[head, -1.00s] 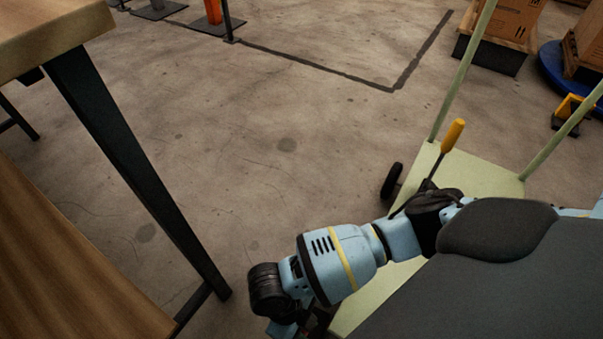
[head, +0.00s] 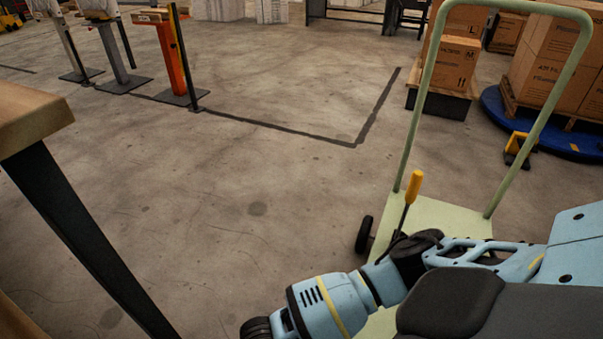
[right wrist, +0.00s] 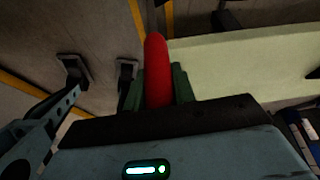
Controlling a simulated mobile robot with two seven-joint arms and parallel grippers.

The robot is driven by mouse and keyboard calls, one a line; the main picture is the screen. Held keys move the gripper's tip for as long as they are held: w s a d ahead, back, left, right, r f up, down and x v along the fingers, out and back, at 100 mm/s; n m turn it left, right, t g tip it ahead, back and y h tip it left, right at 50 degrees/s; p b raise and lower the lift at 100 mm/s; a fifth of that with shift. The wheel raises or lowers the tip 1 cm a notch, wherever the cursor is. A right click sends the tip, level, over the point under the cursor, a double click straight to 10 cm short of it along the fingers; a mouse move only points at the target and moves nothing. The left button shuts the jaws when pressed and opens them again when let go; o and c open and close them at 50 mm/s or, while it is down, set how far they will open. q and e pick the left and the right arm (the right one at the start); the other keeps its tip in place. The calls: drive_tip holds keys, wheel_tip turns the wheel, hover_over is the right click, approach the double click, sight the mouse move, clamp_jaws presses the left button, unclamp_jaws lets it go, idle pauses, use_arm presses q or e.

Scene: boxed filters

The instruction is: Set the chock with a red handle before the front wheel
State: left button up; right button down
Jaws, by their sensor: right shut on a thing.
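My right gripper (right wrist: 158,92) is shut on the red handle (right wrist: 156,62) of the chock in the right wrist view; its green fingers press on both sides. The chock's body is hidden. A pale green cart (head: 440,215) stands at the right in the head view, and its deck also shows in the right wrist view (right wrist: 240,62). One black wheel (head: 364,234) shows at the deck's left side. My left gripper is in neither view.
A yellow handle (head: 413,187) on a dark rod stands close to the wheel. A wooden table (head: 30,115) is at the left. Boxes (head: 460,62) and a blue platform (head: 560,142) are at the back right. The floor left of the cart is clear.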

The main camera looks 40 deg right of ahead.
drive_tip(key=c, duration=1.1)
unclamp_jaws()
drive_tip(key=shift+r, duration=0.1)
drive_tip(key=p+v, duration=0.2)
drive_tip(key=v, duration=0.5)
drive_tip(key=shift+w+a+r+p, duration=0.1)
drive_tip(key=shift+r+p, duration=0.2)
drive_tip(key=shift+r, duration=0.05)
